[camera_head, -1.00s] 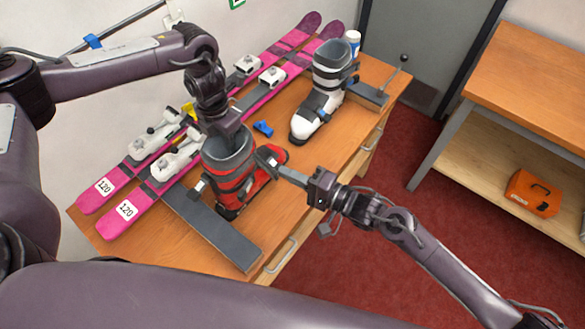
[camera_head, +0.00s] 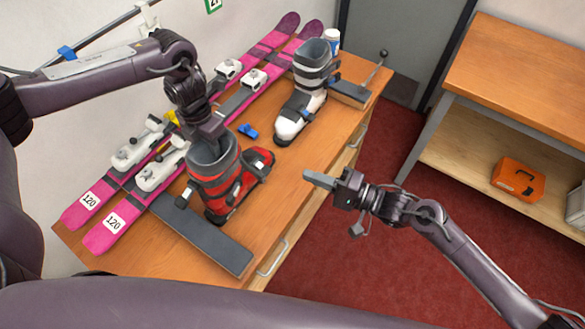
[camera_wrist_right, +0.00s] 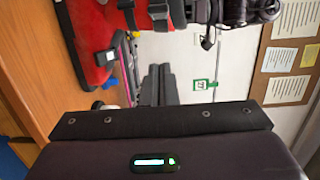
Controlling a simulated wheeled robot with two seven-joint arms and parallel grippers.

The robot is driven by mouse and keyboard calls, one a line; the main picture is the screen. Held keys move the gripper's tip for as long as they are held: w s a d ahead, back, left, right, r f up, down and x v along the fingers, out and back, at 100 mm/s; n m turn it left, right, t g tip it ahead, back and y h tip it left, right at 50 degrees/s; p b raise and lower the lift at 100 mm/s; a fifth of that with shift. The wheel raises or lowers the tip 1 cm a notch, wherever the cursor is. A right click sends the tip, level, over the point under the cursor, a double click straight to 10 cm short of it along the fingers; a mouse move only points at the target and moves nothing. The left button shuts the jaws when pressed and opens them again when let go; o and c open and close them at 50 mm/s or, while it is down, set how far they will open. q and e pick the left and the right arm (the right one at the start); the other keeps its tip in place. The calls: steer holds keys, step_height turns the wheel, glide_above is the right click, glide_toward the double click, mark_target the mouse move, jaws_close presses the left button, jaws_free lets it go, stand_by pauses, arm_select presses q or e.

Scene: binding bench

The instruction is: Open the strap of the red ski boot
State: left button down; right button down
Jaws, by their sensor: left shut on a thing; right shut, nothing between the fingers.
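The red ski boot (camera_head: 222,188) stands upright on the bench, its toe to the right and its dark grey cuff at the top. My left gripper (camera_head: 208,135) reaches down onto the cuff and is shut on the boot's upper edge; its fingertips are partly hidden. Dark straps and a buckle cross the boot, but I cannot tell from the head view whether the strap is loose. My right gripper (camera_head: 318,180) is shut and empty, apart from the boot, to its right past the bench edge. The right wrist view shows the boot (camera_wrist_right: 88,45) and a buckled strap (camera_wrist_right: 165,12) at the top.
A white and grey boot (camera_head: 301,95) stands farther back on the bench (camera_head: 290,180). Pink skis (camera_head: 105,208) with bindings lie along the left. A blue piece (camera_head: 248,131) lies behind the red boot. A second table (camera_head: 530,80) with an orange case (camera_head: 517,179) is at right.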

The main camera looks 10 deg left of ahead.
arm_select(q)
steer(key=shift+r, duration=0.1)
arm_select(e)
steer(key=v, duration=1.4)
steer(key=shift+s+d, duration=0.2)
steer(key=shift+d, duration=0.05)
arm_select(q)
steer(key=c, duration=1.3)
jaws_free()
steer(key=shift+s, duration=0.1)
arm_select(e)
steer(key=shift+f, duration=0.1)
